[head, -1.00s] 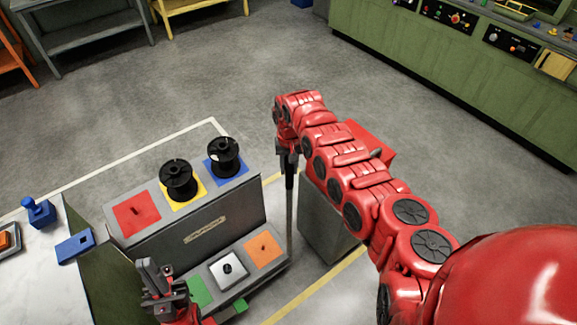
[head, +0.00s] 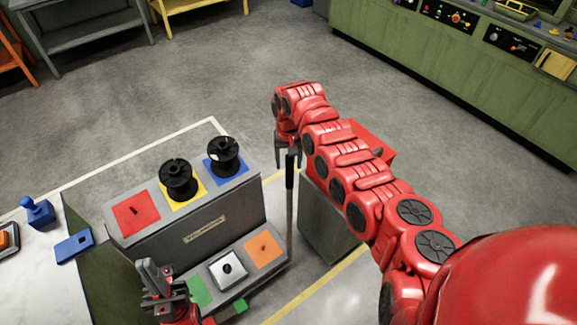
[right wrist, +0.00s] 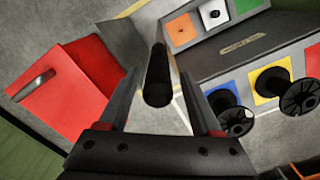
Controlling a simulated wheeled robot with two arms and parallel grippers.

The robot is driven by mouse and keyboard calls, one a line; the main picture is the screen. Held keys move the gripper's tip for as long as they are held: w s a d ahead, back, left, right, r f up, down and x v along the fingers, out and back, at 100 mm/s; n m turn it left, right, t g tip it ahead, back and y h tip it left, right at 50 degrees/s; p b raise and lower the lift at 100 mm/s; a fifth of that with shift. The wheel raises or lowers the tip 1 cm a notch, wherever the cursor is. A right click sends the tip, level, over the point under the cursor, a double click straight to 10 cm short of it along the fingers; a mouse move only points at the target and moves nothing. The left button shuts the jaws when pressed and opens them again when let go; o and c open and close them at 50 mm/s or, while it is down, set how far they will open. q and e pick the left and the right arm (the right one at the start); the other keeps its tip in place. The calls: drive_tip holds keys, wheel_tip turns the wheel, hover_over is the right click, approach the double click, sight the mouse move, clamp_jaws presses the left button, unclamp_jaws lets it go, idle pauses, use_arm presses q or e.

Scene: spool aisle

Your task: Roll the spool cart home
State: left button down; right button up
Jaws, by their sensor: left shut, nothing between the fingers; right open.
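The grey stepped spool cart (head: 215,228) stands at lower left in the head view. Black spools sit on its yellow (head: 180,180) and blue (head: 223,156) squares. Its red square (head: 135,213) has a bare peg. An upright bar with a black grip (head: 290,172) stands at the cart's right end. My right gripper (head: 288,152) is open at the top of this bar. In the right wrist view, the black grip (right wrist: 158,78) shows between the spread fingers, without clear contact. My left gripper (head: 158,280) is shut and empty in front of the cart's lower step.
A grey bin with a red top (head: 325,222) stands right of the bar, partly behind my right arm. A white worktop (head: 30,270) is at left. A green console (head: 440,75) lines the back right. White and yellow floor lines run around the cart. Open floor lies behind.

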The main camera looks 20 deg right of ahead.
wheel_tip(320, 180, up, 15)
drive_tip(key=b, duration=0.3)
drive_tip(key=shift+b, duration=0.35)
drive_tip(key=shift+a, duration=0.1)
